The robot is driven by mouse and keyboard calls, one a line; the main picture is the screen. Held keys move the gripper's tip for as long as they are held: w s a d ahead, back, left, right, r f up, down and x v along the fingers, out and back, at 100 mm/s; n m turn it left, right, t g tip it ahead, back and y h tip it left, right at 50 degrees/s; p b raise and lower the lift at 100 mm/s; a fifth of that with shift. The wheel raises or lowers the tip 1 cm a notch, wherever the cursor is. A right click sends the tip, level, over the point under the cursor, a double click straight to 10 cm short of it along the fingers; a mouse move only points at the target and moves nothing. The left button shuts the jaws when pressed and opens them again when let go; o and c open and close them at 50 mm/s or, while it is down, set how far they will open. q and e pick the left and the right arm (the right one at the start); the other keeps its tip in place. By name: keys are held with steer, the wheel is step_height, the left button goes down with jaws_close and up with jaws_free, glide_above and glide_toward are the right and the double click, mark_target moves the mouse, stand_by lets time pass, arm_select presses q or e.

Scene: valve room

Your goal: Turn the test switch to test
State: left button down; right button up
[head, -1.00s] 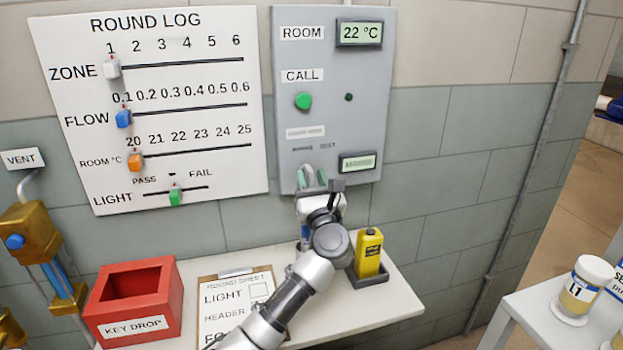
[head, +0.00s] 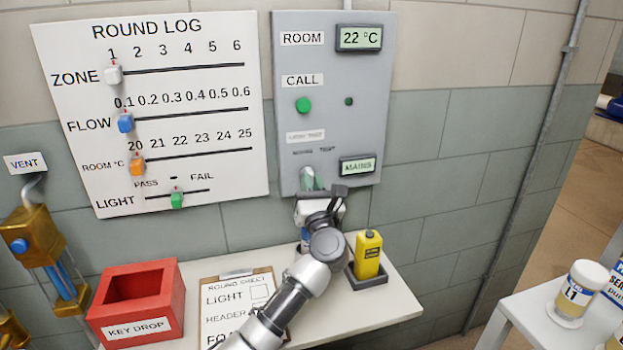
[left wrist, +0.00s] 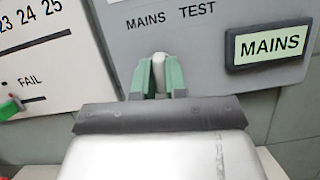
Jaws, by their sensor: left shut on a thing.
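The test switch (left wrist: 158,70) is a pale lever on the grey wall panel (head: 332,110), under the words MAINS and TEST. In the left wrist view its tip stands between the two green fingers of my left gripper (left wrist: 158,80), which are shut on it. The lever looks upright, nearer below MAINS than TEST. The small display (left wrist: 268,45) beside it reads MAINS. In the head view my left gripper (head: 313,180) is at the panel's lower edge and hides most of the switch. My right gripper is not in view.
A white table (head: 395,298) below the panel holds a red key drop box (head: 105,312), a clipboard (head: 212,300) and a yellow device (head: 368,254) in a dark holder. The round log board (head: 220,190) hangs left of the panel.

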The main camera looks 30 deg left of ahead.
arm_select(q)
steer(key=shift+s+m+t+h+p, duration=0.1)
steer(key=shift+m+t+h+p, duration=0.25)
steer(key=shift+m+h+p, duration=1.55)
steer(key=shift+m+t+h+p, duration=0.25)
steer(key=shift+m+t+p, duration=0.15)
steer(key=shift+m+p, duration=3.05)
steer(key=shift+s+m+t+h+p, duration=0.1)
steer(key=shift+m+t+h+p, duration=0.25)
steer(key=shift+m+h+p, duration=1.55)
steer(key=y+p, duration=0.1)
steer(key=p, duration=0.2)
steer(key=shift+y, duration=0.35)
steer(key=c, duration=1.2)
jaws_free()
steer(key=shift+w, duration=0.1)
steer(key=shift+o, duration=0.2)
steer(key=b+v, duration=0.1)
steer(key=v, duration=0.9)
steer(key=shift+s+b, duration=0.35)
steer(key=shift+s, duration=0.05)
steer(key=shift+d, duration=0.2)
